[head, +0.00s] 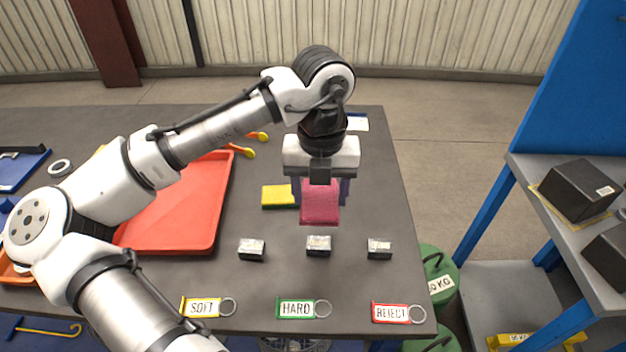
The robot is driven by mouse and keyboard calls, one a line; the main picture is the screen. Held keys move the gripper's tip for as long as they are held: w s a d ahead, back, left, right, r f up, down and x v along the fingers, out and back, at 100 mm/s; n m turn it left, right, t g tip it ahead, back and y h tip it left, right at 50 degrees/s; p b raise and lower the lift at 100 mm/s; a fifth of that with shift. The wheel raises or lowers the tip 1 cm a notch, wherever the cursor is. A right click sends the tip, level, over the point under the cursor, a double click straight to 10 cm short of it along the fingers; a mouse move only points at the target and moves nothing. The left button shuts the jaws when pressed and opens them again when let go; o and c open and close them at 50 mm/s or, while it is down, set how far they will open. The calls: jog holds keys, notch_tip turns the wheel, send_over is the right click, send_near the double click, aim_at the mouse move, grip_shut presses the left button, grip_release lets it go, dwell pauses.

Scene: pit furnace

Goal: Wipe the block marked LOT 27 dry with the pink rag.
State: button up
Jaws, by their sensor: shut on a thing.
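My gripper (322,192) is shut on the pink rag (320,205), which hangs down between its fingers above the dark table. Three small dark blocks with shiny light tops stand in a row below and nearer than the rag: a left block (252,250), a middle block (318,246) and a right block (379,249). The rag hangs just behind the middle block in the picture; a small gap shows between them. No lot marking is readable on any block, so I cannot tell which is LOT 27.
Tags SOFT (202,307), HARD (297,309) and REJECT (391,313) lie along the table's front edge. A yellow sponge (278,197) lies left of the rag. A red tray (190,215) fills the left. Green weights (440,270) and a blue-framed shelf (515,168) stand right.

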jog(key=shift+f+b, duration=2.9)
jog(key=shift+b, duration=0.05)
jog(key=shift+w, duration=0.1)
